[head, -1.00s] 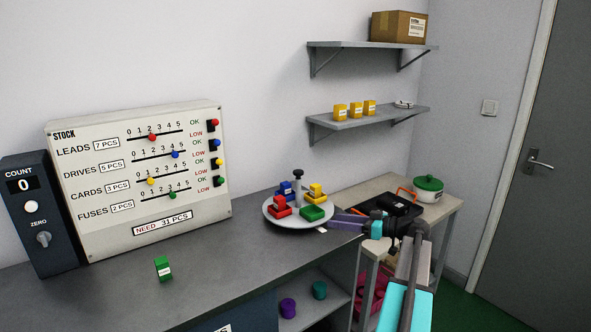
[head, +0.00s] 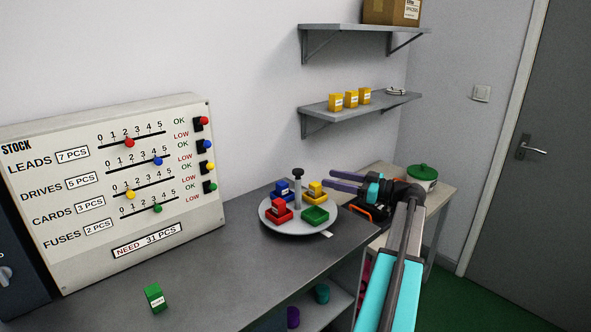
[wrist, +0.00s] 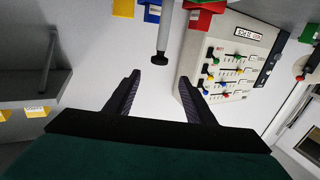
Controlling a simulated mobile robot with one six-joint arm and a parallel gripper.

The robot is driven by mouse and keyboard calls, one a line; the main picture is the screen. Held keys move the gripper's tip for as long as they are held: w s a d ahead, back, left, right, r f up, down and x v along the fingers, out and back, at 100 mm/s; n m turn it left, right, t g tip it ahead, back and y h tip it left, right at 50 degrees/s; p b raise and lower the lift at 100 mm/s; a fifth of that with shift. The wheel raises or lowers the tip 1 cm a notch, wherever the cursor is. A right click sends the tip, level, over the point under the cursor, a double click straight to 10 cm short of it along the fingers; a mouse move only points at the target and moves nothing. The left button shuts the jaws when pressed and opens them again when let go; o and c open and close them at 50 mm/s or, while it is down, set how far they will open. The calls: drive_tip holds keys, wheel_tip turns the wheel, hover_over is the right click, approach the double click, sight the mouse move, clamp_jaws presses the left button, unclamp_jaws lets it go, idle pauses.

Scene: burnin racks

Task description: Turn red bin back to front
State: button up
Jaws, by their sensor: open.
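The red bin (head: 286,216) sits at the front left of a round grey turntable (head: 274,229) on the bench, with a red labelled block (head: 278,206) in it. In the wrist view the red bin (wrist: 198,21) is at the top, right of the turntable's post (wrist: 164,35). My gripper (head: 332,179) is open and empty, above and right of the turntable, apart from the bin. In the wrist view my gripper (wrist: 159,79) has its fingers spread, pointing up the picture. The red bin's far side is hidden in the head view.
A blue bin (head: 281,195), yellow bin (head: 318,197) and empty green bin (head: 315,215) share the turntable, around a black-knobbed post (head: 298,190). A stock panel (head: 100,200) stands left. A green block (head: 155,298) is on the bench. Shelves hang above.

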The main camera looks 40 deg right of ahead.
sight(298, 170)
drive_tip(key=shift+w, duration=0.15)
idle(0.3)
drive_tip(key=p+x, duration=0.4)
drive_tip(key=x, duration=0.9)
drive_tip(key=shift+w, duration=0.2)
clamp_jaws()
